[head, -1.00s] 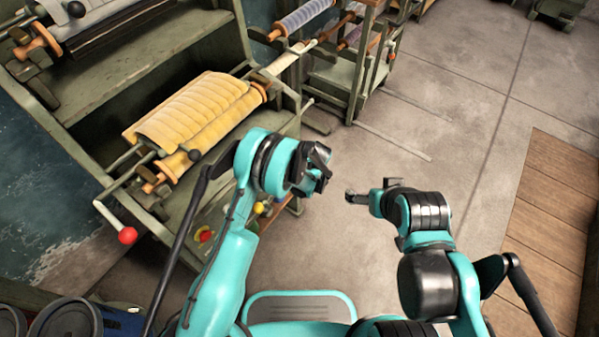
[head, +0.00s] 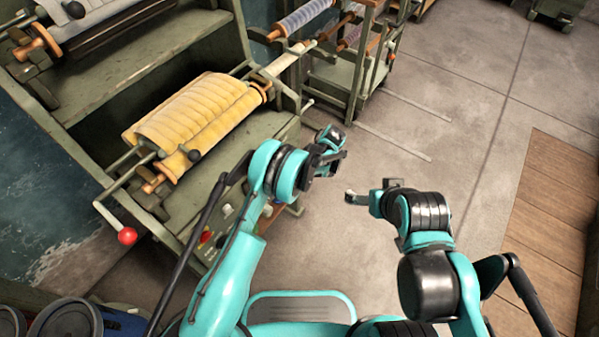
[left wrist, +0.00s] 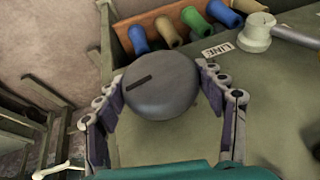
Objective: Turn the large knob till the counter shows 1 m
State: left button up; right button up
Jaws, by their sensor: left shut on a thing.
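The large knob (left wrist: 162,87) is a round grey disc with a dark slot-like mark on its face, left of centre. It shows in the left wrist view, on the green machine panel (left wrist: 262,98). The fingers of my left gripper (left wrist: 165,92) lie on both sides of the knob and are shut on it. In the head view my left gripper (head: 330,155) is at the right end of the machine, and the knob is hidden there. My right gripper (head: 368,198) is over bare floor, apart from the machine; its opening is unclear. I cannot make out the counter.
A label reading LINE (left wrist: 219,49) and a pale round knob (left wrist: 257,32) are beside the large knob. A crank with a red ball (head: 127,236) sticks out at the machine's left. Open floor (head: 450,130) lies right.

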pick_arm(q)
jog(key=o, duration=1.2)
jog(key=v, duration=1.2)
